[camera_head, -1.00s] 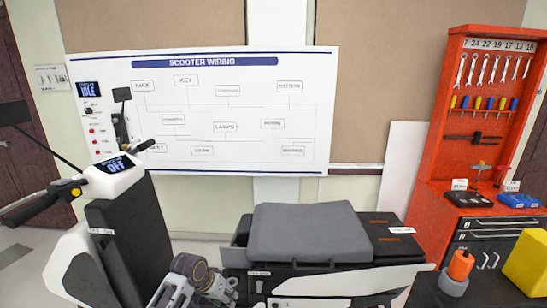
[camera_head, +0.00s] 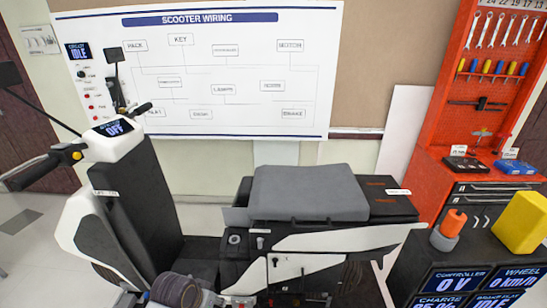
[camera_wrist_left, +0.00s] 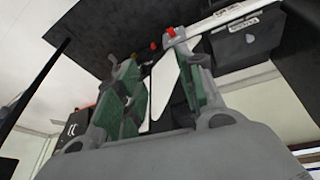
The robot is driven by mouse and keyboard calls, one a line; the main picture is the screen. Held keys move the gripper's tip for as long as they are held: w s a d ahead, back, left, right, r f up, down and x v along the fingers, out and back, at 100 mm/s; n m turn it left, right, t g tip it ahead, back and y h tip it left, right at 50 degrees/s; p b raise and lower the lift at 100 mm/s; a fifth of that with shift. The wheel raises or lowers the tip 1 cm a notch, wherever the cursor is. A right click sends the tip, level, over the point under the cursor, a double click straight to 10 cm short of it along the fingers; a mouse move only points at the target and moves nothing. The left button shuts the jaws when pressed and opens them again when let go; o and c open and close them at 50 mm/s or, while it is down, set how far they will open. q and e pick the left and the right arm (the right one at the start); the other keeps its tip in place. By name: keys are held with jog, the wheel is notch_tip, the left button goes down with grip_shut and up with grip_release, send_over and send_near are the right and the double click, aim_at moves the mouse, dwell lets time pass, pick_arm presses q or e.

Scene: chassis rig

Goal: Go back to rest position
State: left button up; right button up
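My left gripper (camera_wrist_left: 163,75) shows in the left wrist view with its two green-padded fingers apart. I see nothing held between them; a white scooter panel (camera_wrist_left: 163,85) shows behind the gap. In the head view, part of my left arm shows at the bottom edge, in front of the scooter's lower body, and the fingers cannot be made out clearly there. The scooter (camera_head: 135,205) stands upright with its grey seat (camera_head: 310,192) in place and its handlebar display (camera_head: 113,128) reading OFF. My right gripper is in neither view.
A wiring board (camera_head: 215,75) is on the wall behind. An orange tool rack (camera_head: 450,115) stands at the right. A dark stand with displays (camera_head: 460,280) at lower right carries an orange-topped item (camera_head: 449,225) and a yellow block (camera_head: 522,222). Open floor (camera_head: 30,240) shows at far left.

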pick_arm(q)
jog(key=shift+s+a+r+y, duration=0.8)
jog(key=shift+s+a+r, duration=0.85)
jog(key=shift+s, duration=3.05)
notch_tip(320, 180, down, 34)
jog(key=s+g, duration=0.1)
jog(key=s, duration=0.2)
jog(key=s+a+f, duration=0.2)
jog(key=s+f, duration=0.7)
jog(key=s, duration=0.2)
jog(key=s+a+f+g, duration=0.1)
jog(key=s+a+f, duration=0.1)
jog(key=s+f, duration=0.8)
jog(key=shift+s+a+f+g, duration=0.25)
jog(key=shift+s+a+g, duration=0.05)
jog(key=shift+s+a, duration=0.15)
jog(key=shift+w+d, duration=0.1)
jog(key=shift+w, duration=0.05)
